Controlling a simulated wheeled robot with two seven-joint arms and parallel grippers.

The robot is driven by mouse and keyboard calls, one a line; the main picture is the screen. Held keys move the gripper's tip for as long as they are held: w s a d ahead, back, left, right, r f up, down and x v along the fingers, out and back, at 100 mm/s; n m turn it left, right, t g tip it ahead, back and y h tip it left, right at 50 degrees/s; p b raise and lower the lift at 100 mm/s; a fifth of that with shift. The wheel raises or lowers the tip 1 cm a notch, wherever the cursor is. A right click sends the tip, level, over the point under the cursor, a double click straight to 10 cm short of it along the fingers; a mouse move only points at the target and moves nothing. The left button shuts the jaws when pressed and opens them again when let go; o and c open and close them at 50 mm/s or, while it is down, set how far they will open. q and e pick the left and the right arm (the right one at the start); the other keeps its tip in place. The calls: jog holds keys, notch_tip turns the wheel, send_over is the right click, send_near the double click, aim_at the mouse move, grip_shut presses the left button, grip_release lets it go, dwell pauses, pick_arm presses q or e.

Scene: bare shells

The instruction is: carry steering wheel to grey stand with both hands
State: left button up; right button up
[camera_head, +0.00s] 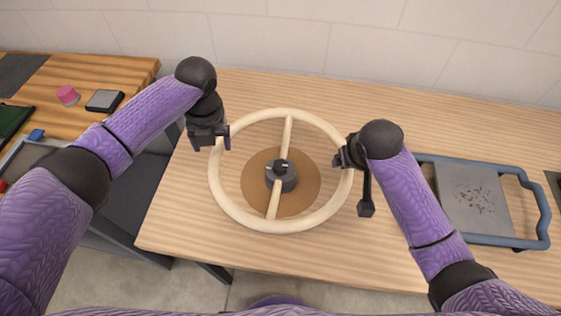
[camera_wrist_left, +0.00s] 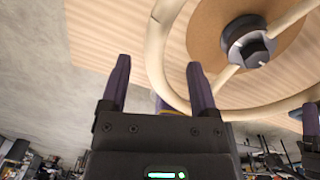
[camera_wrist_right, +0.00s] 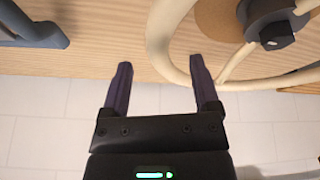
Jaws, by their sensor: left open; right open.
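The steering wheel (camera_head: 222,194) has a cream rim, a cream crossbar and a dark grey hub (camera_head: 282,178). It lies over a round brown disc (camera_head: 307,185) on the wooden table. My left gripper (camera_head: 222,142) is open at the rim's upper left; in the left wrist view the rim (camera_wrist_left: 156,60) passes between its fingers (camera_wrist_left: 160,78). My right gripper (camera_head: 343,160) is open at the rim's right side; in the right wrist view the rim (camera_wrist_right: 160,38) shows between its fingers (camera_wrist_right: 162,75). I cannot tell whether any finger touches it. I cannot identify the grey stand for sure.
A blue-framed tray (camera_head: 546,215) with a grey base and small dark bits stands on the right. A second table on the left holds a pink object (camera_head: 67,95) and a dark square item (camera_head: 104,100). The table behind the wheel is clear, up to a pale wall.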

aim_at(215, 158)
pick_arm(q)
jog(key=f, duration=0.7)
jog(key=shift+a, duration=0.25)
pick_arm(e)
jog(key=x, duration=0.7)
pick_arm(q)
grip_shut()
pick_arm(e)
grip_shut()
